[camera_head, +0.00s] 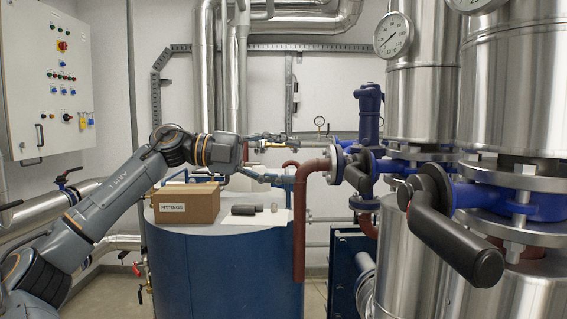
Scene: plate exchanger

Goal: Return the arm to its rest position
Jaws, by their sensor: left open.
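My left arm reaches in from the left, across the front of the wall and over the blue drum. My left gripper (282,158) is at its end, pointing right. Its two fingers are spread wide, one above the other, with nothing seen between them. The fingertips are close to the brown-red bent pipe (299,220) in the picture; I cannot tell whether they touch it. My right gripper is not in view.
Below the gripper, the blue drum (220,275) carries a cardboard fittings box (186,204) and small dark and grey parts (246,210) on a white sheet. Blue-flanged valves and steel columns (418,100) crowd the right. A control cabinet (45,80) hangs at left.

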